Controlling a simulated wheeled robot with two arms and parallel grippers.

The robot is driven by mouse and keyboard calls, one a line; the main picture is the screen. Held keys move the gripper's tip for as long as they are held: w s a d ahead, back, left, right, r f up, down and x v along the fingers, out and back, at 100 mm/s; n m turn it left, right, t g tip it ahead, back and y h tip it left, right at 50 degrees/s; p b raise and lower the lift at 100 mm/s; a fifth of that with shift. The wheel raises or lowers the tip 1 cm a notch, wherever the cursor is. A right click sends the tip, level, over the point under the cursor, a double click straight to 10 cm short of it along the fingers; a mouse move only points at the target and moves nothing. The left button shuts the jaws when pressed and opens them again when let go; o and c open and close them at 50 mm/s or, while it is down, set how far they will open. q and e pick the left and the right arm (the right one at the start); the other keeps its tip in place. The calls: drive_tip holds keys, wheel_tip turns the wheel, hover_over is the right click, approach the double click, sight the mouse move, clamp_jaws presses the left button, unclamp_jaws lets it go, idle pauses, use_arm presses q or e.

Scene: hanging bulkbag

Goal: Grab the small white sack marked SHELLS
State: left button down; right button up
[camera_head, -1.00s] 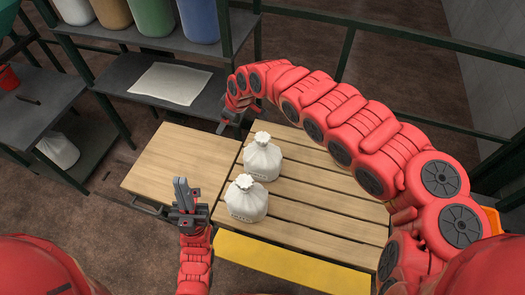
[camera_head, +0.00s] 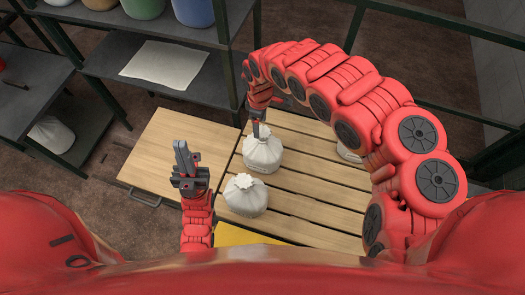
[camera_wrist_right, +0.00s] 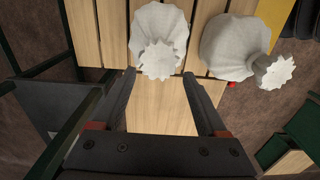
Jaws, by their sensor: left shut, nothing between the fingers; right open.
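Two small white sacks with gathered tops stand upright on the slatted wooden pallet (camera_head: 310,190): a far sack (camera_head: 262,155) and a near sack (camera_head: 245,196). I cannot read a SHELLS mark on either. My right gripper (camera_head: 258,132) points down at the far sack's top. In the right wrist view, its open fingers (camera_wrist_right: 160,78) lie to either side of one sack's gathered neck (camera_wrist_right: 160,58), with nothing gripped. The other sack (camera_wrist_right: 228,45) is to the right there. My left gripper (camera_head: 183,160) is shut and empty, left of the near sack.
Another white object (camera_head: 347,153) shows partly behind my right arm. A wooden board with a handle (camera_head: 185,145) adjoins the pallet. A dark shelf with tubs and a white sheet (camera_head: 165,67) stands behind. A white sack (camera_head: 52,135) lies on a lower shelf at left.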

sight(261, 132)
drive_tip(key=f, duration=0.2)
drive_tip(key=shift+s+f, duration=0.2)
drive_tip(key=shift+f, duration=0.1)
drive_tip(key=shift+w+f+p, duration=0.1)
drive_tip(key=shift+f+p, duration=0.2)
drive_tip(key=shift+f, duration=0.05)
drive_tip(key=shift+d+f+p, duration=0.2)
drive_tip(key=shift+f+p, duration=0.5)
drive_tip(key=shift+f, duration=0.3)
wheel_tip(261, 132, down, 2)
drive_tip(key=shift+w+f, duration=0.1)
drive_tip(key=shift+f, duration=0.1)
drive_tip(key=shift+d+f, duration=0.25)
drive_tip(key=shift+f, duration=0.05)
clamp_jaws()
